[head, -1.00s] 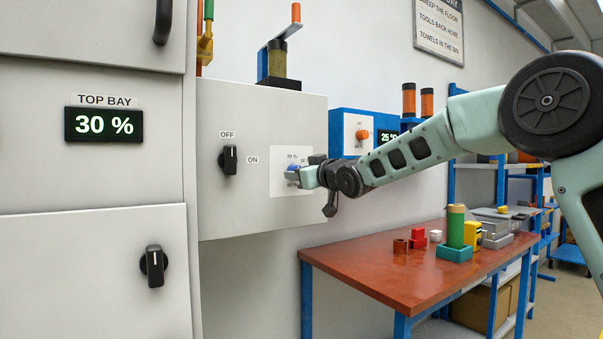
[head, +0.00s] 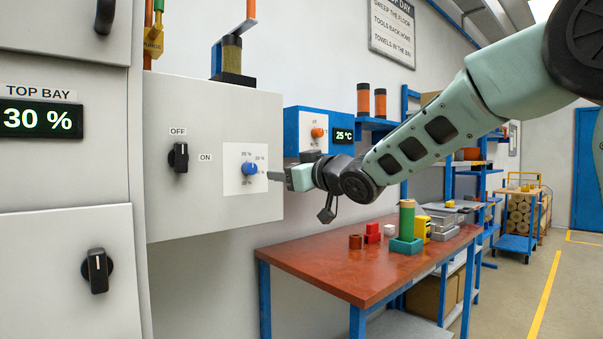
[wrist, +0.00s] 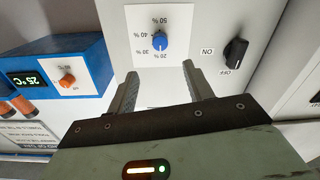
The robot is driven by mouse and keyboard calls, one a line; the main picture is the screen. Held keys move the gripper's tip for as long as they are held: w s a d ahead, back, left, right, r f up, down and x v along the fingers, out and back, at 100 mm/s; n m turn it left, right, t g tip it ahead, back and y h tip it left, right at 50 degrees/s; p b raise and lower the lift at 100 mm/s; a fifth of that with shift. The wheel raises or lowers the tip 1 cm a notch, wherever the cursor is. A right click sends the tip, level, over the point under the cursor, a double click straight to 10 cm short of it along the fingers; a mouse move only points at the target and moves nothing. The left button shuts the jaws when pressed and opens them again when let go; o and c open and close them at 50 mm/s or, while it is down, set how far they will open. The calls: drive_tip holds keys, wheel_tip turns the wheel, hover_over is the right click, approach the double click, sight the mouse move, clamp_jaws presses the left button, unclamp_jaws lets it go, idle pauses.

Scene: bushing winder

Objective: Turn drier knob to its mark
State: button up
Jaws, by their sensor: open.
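A blue knob (head: 249,168) sits on a white dial plate (head: 232,184) on the front of a grey cabinet. In the wrist view the blue knob (wrist: 160,41) has percent marks around it, from 20 % to 50 %, and appears upside down. A small pale line on the knob seems to lie toward the 50 % side, but it is too small to be sure. My gripper (head: 272,176) is open and empty, a short way in front of the knob and apart from it. In the wrist view its two fingers (wrist: 159,74) stand short of the knob.
A black OFF/ON switch (head: 180,157) is left of the dial. A blue box (head: 292,137) with an orange knob (head: 318,132) and a 25 °C display is to the right. A TOP BAY display (head: 38,120) reads 30 %. A red-topped table (head: 330,272) stands below.

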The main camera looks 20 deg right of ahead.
drive_tip(key=shift+v, duration=2.3)
drive_tip(key=s+a+f+g+h+p, duration=0.3)
drive_tip(key=s+a+f+g+p, duration=0.55)
drive_tip(key=s+a+f, duration=0.4)
drive_tip(key=s+f+g+h+p, duration=0.1)
drive_tip(key=s+f+g, duration=0.2)
drive_tip(key=s, duration=0.9)
drive_tip(key=s+f+n+g+h+p, duration=0.1)
drive_tip(key=s+f+g, duration=0.3)
drive_tip(key=s, duration=0.8)
drive_tip(key=shift+f+g+h+p, duration=0.2)
drive_tip(key=shift+g+h+p, duration=0.1)
drive_tip(key=shift+g+p, duration=0.4)
